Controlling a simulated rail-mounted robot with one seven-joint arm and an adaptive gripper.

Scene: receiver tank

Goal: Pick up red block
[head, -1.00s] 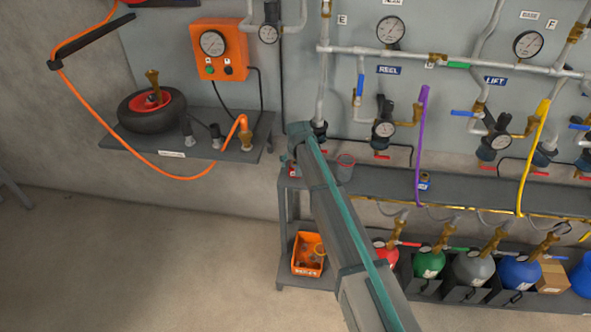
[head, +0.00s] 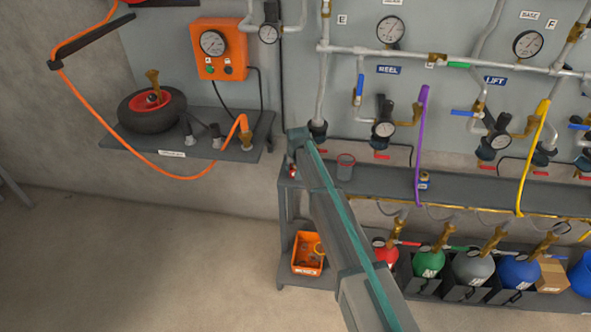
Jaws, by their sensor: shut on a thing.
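My gripper (head: 289,168) is at the far end of my arm, over the left end of the grey shelf (head: 385,183). It is small and partly hidden behind my arm's last links. A small patch of red, the red block (head: 291,174), shows at the fingertips, and the gripper is shut on it. Most of the block is hidden. I cannot tell whether it touches the shelf.
A clear red-rimmed cup (head: 345,168) stands on the shelf just right of my gripper. A small can (head: 424,181) stands further right. An orange bin (head: 308,254) and several gas bottles (head: 430,262) are below. Pipes and gauges line the wall behind.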

